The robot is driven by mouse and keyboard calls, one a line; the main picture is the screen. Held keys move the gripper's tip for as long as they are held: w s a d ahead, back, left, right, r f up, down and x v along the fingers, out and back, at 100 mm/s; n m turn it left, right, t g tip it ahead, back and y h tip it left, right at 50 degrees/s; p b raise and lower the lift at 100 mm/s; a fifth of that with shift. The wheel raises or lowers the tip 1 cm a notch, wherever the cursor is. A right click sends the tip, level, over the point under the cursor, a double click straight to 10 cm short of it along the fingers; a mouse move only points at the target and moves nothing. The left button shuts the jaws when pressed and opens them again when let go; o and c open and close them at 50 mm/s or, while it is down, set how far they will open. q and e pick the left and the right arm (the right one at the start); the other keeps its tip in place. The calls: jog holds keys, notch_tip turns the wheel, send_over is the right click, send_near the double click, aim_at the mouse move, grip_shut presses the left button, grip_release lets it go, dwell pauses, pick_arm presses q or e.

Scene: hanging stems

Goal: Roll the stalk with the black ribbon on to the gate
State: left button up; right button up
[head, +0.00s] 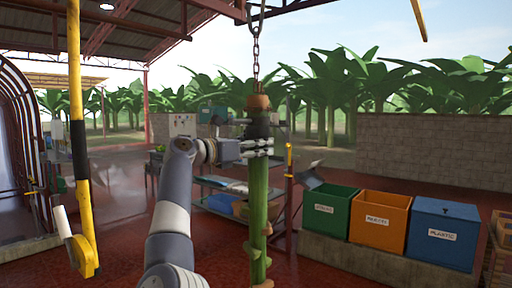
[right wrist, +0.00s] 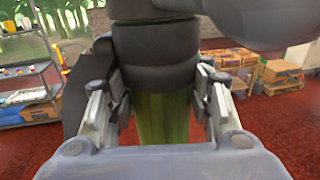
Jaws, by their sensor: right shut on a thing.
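A long green stalk (head: 259,190) hangs upright from a rusty chain (head: 256,50), with a brown cut top and stubs lower down. A black ribbon (head: 257,125) wraps its upper part. My right gripper (head: 258,147) is shut around the stalk just below the ribbon. In the right wrist view the green stalk (right wrist: 165,118) stands between its two fingers, with dark grey wrapping above. My left gripper is not in view. A hooped red-brown frame (head: 20,130) stands at the far left; I cannot tell whether it is the gate.
A yellow post (head: 76,110) with a black band stands at the left. A shelf rack (head: 225,185) stands behind the stalk. Green (head: 330,210), orange (head: 379,222) and blue (head: 442,234) bins line the right. The red floor at the left is mostly clear.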

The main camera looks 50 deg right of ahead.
jog(key=o, duration=1.5)
jog(key=w+a, duration=0.2)
jog(key=a, duration=0.9)
jog(key=shift+w+a, duration=0.2)
jog(key=shift+a, duration=0.15)
